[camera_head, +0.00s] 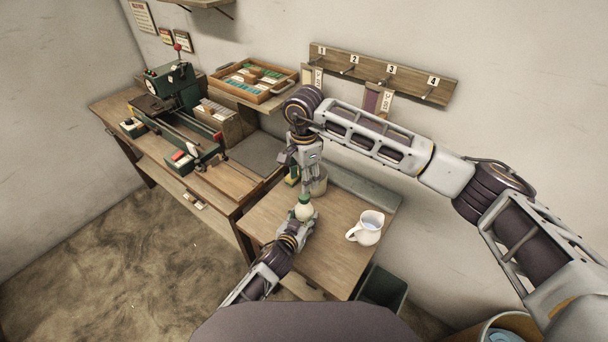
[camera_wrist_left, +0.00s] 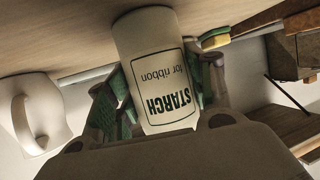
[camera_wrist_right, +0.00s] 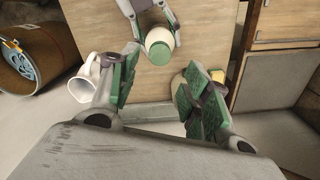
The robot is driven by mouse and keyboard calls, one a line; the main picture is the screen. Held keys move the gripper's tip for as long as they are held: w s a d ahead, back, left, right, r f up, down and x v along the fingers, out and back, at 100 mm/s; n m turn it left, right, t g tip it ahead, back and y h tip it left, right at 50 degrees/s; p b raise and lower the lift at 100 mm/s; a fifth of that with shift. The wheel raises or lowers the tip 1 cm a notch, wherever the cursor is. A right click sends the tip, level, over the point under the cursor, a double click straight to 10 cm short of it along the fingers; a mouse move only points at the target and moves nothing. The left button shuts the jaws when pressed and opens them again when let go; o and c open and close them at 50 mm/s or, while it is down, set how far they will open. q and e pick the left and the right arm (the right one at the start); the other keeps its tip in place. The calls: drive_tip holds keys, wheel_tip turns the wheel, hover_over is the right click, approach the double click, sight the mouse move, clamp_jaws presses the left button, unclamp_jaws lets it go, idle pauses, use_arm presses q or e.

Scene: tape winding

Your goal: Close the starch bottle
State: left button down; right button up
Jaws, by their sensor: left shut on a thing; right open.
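The starch bottle (camera_head: 305,211) is cream white and stands upright on the small side table, with a green cap (camera_head: 303,199) on its top. The left wrist view shows its label (camera_wrist_left: 162,88) upside down. My left gripper (camera_wrist_left: 158,95) is shut around the bottle's body. The right wrist view shows the cap (camera_wrist_right: 159,47) from above; I cannot tell how tightly it sits. My right gripper (camera_wrist_right: 150,90) is open and empty, above and behind the bottle in the head view, apart from the cap. The bottle's threads are hidden.
A white jug (camera_head: 369,229) of liquid stands right of the bottle. A jar (camera_head: 320,181) and a yellow-green sponge (camera_wrist_right: 217,76) are close behind it. A workbench (camera_head: 200,183) with a green machine is at the left. The table's front right is clear.

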sight(304, 196)
drive_tip(key=shift+f, duration=3.75)
drive_tip(key=shift+c, duration=0.4)
clamp_jaws()
drive_tip(key=shift+m, duration=0.3)
